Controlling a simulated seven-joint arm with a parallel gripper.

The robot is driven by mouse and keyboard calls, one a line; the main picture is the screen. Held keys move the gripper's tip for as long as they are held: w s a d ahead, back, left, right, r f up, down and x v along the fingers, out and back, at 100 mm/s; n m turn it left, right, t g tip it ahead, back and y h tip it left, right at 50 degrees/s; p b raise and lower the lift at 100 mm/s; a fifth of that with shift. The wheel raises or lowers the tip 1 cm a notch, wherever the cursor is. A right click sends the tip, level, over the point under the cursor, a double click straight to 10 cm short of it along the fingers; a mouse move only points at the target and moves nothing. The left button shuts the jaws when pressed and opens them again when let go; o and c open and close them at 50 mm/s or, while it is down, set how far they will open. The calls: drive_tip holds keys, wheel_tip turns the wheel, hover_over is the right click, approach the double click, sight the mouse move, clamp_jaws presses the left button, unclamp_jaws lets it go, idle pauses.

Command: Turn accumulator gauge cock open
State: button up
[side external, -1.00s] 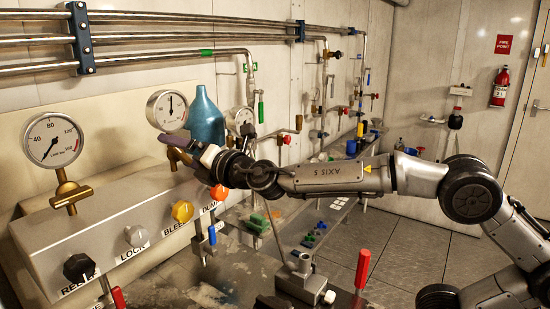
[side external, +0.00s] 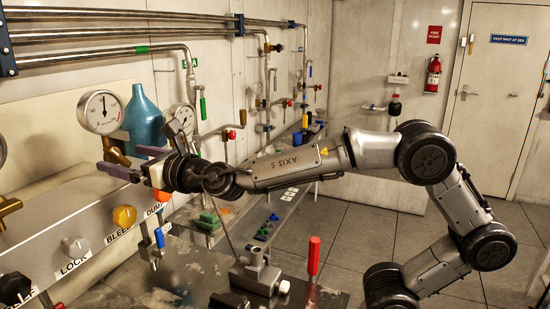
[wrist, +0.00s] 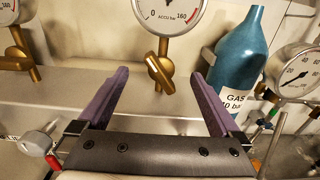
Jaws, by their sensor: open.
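A round white gauge (side external: 101,112) stands on the grey panel box, with a brass cock (side external: 116,150) below it. In the wrist view the gauge (wrist: 168,12) is cut off at the top, and its brass cock (wrist: 158,73) has a slanted handle. My gripper (side external: 132,160) is open with two purple fingers. In the wrist view my gripper (wrist: 159,80) has its fingers on either side of the cock, with clear gaps to both. No contact with the cock shows. No label naming this gauge is readable.
A blue-green bottle (wrist: 238,58) stands just right of the fingers, with another gauge (wrist: 300,72) beyond it. Another brass cock (wrist: 22,55) is at the left. A yellow knob (side external: 124,216) and a grey knob (side external: 75,247) sit on the panel's front face.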

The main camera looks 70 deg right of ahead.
drive_tip(key=s, duration=1.1)
drive_tip(key=s+d+r+m+g+h, duration=0.25)
drive_tip(key=d+m+h, duration=0.45)
drive_tip(key=d, duration=0.4)
drive_tip(key=s+d+f+m+g, duration=0.5)
drive_tip(key=s+d+m, duration=0.2)
drive_tip(key=m, duration=0.7)
drive_tip(key=shift+s+f, duration=0.15)
drive_tip(key=shift+s, duration=0.95)
